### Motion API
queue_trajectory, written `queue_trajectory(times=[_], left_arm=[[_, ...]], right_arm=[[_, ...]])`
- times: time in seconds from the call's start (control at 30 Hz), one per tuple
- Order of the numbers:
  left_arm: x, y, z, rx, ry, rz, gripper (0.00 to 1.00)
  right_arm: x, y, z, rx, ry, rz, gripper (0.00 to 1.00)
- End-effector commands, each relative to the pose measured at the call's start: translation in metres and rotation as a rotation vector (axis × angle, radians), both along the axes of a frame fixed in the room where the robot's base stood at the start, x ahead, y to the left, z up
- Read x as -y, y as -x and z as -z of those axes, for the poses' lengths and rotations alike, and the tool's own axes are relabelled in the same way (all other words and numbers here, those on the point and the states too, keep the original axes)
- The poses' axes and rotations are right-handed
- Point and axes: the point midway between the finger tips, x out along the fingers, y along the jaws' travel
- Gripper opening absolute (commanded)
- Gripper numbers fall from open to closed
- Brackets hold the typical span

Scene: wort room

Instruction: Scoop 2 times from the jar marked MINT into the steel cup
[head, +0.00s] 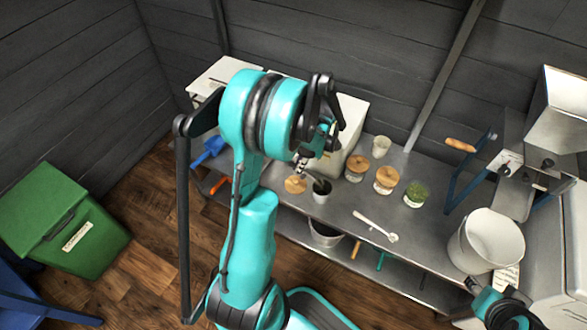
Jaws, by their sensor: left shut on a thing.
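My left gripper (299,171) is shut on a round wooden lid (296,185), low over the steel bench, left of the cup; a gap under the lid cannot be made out. The small grey steel cup (320,196) stands upright, its inside dark. An open jar with green leafy contents (416,194) stands to the right, the only jar seen without a lid. Its label is not readable, so I cannot confirm MINT. A pale scoop (376,226) lies on the bench in front of the jars. Part of my right arm shows at the lower right; its gripper is not visible.
Two wooden-lidded jars (357,168) (386,181) stand left of the green jar, with a pale cup (381,146) behind. A large white bucket (486,240) and a blue-framed machine (510,155) occupy the right. The bench around the scoop is clear.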

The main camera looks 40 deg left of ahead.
Motion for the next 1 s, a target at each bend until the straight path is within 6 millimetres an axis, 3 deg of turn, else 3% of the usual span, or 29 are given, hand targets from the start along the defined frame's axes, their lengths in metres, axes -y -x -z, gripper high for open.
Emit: queue_trajectory(times=[0.6,1.0], left_arm=[[0.025,-0.031,-0.019,-0.242,-0.197,0.003,0.00],[0.032,-0.040,-0.025,-0.315,-0.256,0.000,0.00]], right_arm=[[0.000,0.000,0.012,0.000,0.000,0.000,0.39],[0.000,0.000,0.017,0.000,0.000,0.000,0.39]])
